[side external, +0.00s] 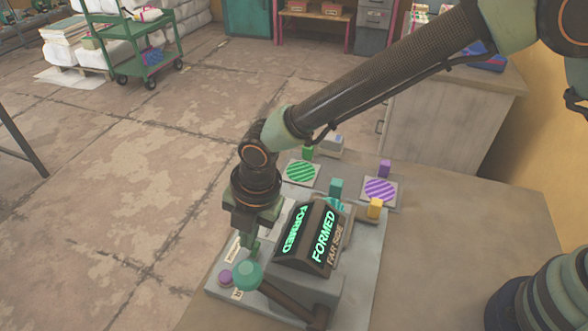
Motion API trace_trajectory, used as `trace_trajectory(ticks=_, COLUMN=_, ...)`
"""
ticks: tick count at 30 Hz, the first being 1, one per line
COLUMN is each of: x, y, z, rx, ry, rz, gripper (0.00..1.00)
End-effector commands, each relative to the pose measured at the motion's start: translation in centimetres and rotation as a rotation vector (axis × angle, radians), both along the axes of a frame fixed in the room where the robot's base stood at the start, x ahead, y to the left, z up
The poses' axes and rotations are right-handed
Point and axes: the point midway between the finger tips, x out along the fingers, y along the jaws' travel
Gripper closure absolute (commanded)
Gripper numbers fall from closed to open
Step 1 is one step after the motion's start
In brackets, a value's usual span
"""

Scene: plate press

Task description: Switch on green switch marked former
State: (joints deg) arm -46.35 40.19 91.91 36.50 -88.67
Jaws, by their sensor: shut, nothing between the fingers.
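A grey press panel (369,285) sits on the table with a dark angled display (308,238) on it. The display shows the word FORMED in glowing green on two faces, with "FAR SIDE" beneath one. A teal-green round knob (247,276) stands at the panel's front left, near a dark bar. A small purple button (225,277) is beside it. My gripper (252,252) points down, shut and empty, just above or behind the knob; I cannot tell if they touch. A label left of my gripper is too small to read. No switch clearly marked "former" can be made out.
A green-striped disc (302,173) and a purple-striped disc (380,190) lie behind the display, among green, teal, yellow and purple blocks. A wooden cabinet (448,120) stands behind. Bare table (460,250) is free at the right.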

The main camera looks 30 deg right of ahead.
Motion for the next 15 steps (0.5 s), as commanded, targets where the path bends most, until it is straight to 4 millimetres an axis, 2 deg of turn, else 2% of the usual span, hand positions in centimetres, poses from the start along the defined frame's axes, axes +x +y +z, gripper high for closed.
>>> trace_trajectory(ticks=5, x=-0.1, y=-0.1, z=0.1, rx=0.001, ry=-0.001, rz=0.0, gripper=1.0)
trace_trajectory(ticks=15, x=0.2, y=0.2, z=2.1, rx=0.002, ry=-0.002, rz=0.0, gripper=1.0)
